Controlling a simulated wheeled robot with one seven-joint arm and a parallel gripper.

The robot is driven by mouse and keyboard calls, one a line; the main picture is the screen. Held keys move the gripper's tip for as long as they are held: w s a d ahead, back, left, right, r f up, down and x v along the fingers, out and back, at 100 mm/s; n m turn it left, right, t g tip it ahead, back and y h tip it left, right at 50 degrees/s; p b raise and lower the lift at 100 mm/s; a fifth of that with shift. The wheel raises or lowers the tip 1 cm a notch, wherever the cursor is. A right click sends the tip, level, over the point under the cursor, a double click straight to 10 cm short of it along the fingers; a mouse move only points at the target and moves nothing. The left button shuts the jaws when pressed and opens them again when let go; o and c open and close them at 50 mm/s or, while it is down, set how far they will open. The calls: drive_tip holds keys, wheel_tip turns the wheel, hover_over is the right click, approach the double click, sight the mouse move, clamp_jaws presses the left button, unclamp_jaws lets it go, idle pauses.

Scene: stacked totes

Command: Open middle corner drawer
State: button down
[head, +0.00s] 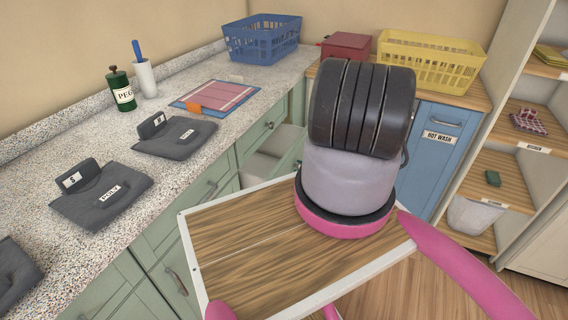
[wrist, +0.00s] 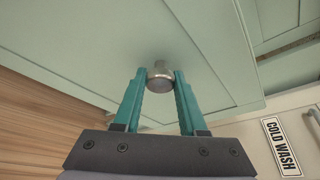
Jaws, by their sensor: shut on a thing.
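My gripper (wrist: 160,74) has its teal fingers shut on a round metal knob (wrist: 160,80) in the wrist view. The knob is on a pale green panelled front (wrist: 110,38). In the head view a corner drawer (head: 268,165) below the counter stands partly out, and its pale inside shows. My own arm covers the right part of that drawer, and my gripper is hidden there.
The speckled counter (head: 75,165) holds dark folded garments (head: 100,195) and a blue basket (head: 262,42). Right of the corner are a yellow basket (head: 428,62), a blue "HOT WASH" front (head: 440,155) and open shelves (head: 520,150). A "COLD WASH" label (wrist: 281,146) is close by on the right.

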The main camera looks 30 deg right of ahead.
drive_tip(key=s+d, duration=0.9)
drive_tip(key=s, duration=0.3)
drive_tip(key=shift+s+d, duration=0.15)
drive_tip(key=shift+d, duration=0.1)
drive_tip(key=shift+c, duration=2.3)
unclamp_jaws()
drive_tip(key=v, duration=1)
drive_tip(key=shift+s, duration=0.35)
drive_tip(key=shift+d+r, duration=0.1)
